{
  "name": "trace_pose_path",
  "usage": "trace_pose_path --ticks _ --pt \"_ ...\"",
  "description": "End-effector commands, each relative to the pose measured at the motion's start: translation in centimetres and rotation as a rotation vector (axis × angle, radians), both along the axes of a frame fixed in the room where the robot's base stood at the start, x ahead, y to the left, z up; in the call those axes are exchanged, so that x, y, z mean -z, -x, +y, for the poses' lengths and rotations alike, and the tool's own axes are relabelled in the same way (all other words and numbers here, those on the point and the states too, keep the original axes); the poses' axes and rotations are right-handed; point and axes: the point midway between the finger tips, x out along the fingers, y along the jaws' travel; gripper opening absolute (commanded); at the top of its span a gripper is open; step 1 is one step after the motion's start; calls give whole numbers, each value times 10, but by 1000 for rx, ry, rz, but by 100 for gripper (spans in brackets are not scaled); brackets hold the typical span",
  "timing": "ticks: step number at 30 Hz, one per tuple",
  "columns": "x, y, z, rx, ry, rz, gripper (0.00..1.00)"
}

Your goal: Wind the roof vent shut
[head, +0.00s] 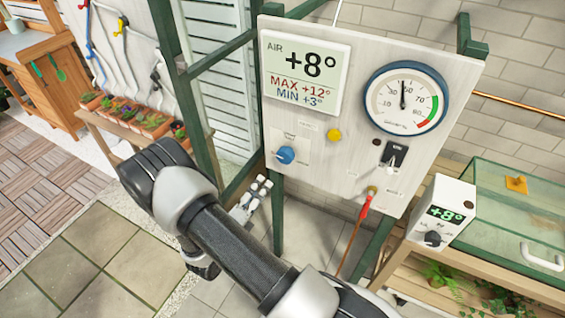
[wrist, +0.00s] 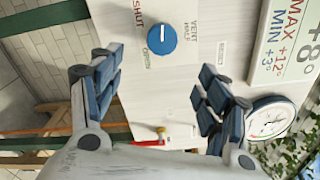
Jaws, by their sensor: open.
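A round blue knob (head: 286,155) sits on a small white plate on the upright control panel, left of a yellow button. It also shows in the wrist view (wrist: 162,40), with a short white mark and the words SHUT and OPEN beside it. My gripper (head: 259,187) is below and left of the knob in the head view. In the wrist view my gripper (wrist: 158,76) is open and empty, its fingers spread to either side below the knob. The knob is apart from the fingers. The roof vent itself is not in view.
The panel (head: 317,125) also holds an air display (head: 303,73), a round gauge (head: 404,98), a black switch (head: 394,155) and a red-handled valve (head: 366,202). A green frame post stands left of it. A glass case (head: 520,215) stands on a bench at right.

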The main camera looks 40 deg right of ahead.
Motion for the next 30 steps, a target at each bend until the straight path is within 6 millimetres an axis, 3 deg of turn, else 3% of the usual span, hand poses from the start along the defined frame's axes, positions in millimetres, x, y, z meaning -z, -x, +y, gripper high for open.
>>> trace_pose_path --ticks 6,13,22,30 --pt "1 6 10 -9 -217 -550 69" --pt "0 11 16 -13 -392 -985 69" --pt "0 9 8 -12 -448 -1126 69" --pt "0 -10 -42 -9 -444 -1127 69"
